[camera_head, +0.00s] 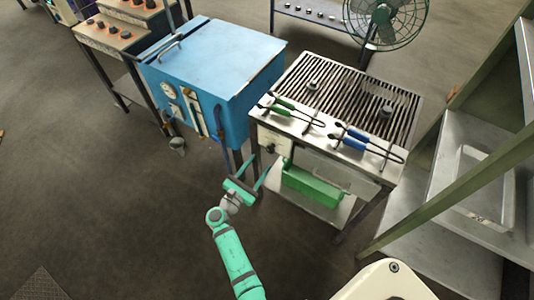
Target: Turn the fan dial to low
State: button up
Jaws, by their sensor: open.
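A green-bladed caged fan (390,18) stands at the top right, behind the slatted table (290,84). A small pale panel (268,140) with a dark knob is on the left part of the table's front. It may be the fan dial, but its marks and setting are too small to read. My gripper (256,171) is open and empty, just below and in front of this panel, with its fingers pointing up toward it. It looks apart from the panel, though the depth is hard to judge.
Green-handled tongs (294,114) and blue-handled tongs (352,136) lie along the table's front edge. A green bin (312,186) sits on the lower shelf. A blue furnace (212,65) stands left, and grey shelving right.

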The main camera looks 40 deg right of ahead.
aim_at(270, 151)
jog(key=x, duration=0.7)
jog(key=shift+d, duration=0.15)
